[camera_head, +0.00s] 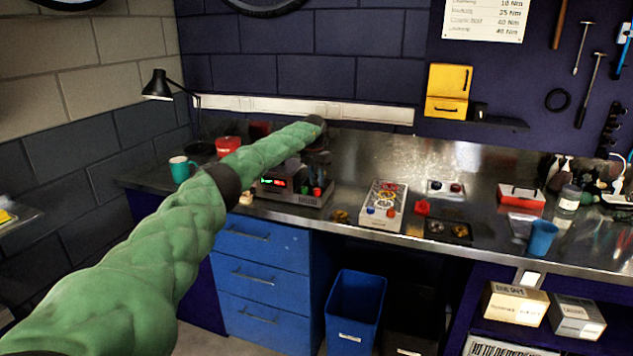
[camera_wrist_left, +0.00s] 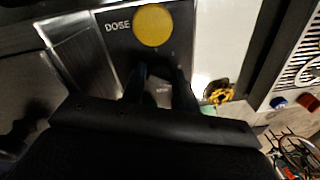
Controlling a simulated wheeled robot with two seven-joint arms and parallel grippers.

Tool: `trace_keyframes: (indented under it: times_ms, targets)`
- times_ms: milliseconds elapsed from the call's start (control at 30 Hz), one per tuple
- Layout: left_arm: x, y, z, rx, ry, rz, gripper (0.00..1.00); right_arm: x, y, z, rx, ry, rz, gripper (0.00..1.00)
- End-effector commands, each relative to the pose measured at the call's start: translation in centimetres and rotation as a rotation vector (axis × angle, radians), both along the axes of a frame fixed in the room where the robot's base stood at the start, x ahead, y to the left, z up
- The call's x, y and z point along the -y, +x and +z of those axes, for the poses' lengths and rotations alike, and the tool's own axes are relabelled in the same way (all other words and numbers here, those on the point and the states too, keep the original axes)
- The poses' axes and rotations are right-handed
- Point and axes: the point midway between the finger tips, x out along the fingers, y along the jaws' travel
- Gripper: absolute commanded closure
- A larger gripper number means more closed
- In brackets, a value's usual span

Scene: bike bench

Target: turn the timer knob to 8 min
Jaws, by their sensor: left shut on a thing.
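The grey bench unit (camera_head: 292,190) stands on the metal bench, with a small lit display (camera_head: 273,182) in green and red that is too small to read. My left gripper (camera_head: 318,150) is at its upper right side, its fingers mostly hidden by my arm. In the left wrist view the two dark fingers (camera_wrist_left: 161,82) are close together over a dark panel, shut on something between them. I take it to be the timer knob, but the fingers hide it and its setting. A yellow round button (camera_wrist_left: 152,25) marked DOSE lies just beyond the fingertips. My right gripper is not in view.
A box with coloured rings (camera_head: 384,205) stands to the right of the unit, and a small yellow-and-black item (camera_head: 341,216) lies between them. A teal mug (camera_head: 182,169) and a black lamp (camera_head: 158,86) are to the left. Blue drawers (camera_head: 262,275) are below.

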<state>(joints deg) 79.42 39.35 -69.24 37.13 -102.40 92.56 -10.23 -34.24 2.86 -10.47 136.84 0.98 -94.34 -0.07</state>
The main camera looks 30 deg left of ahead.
Motion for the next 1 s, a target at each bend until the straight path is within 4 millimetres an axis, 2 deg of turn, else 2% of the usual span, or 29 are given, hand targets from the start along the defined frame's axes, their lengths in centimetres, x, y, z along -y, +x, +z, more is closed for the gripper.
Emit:
trace_keyframes:
  times_ms: [333,967,1000]
  targets:
    - [-0.2,0.1,0.3,0.006,0.0,-0.18,0.93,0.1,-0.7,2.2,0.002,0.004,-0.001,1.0]
    - [-0.2,0.1,0.4,0.007,0.001,-0.232,0.93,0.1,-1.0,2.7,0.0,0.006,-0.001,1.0]
    - [-0.2,0.1,0.4,0.007,0.001,-0.232,0.68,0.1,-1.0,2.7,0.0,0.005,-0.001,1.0]
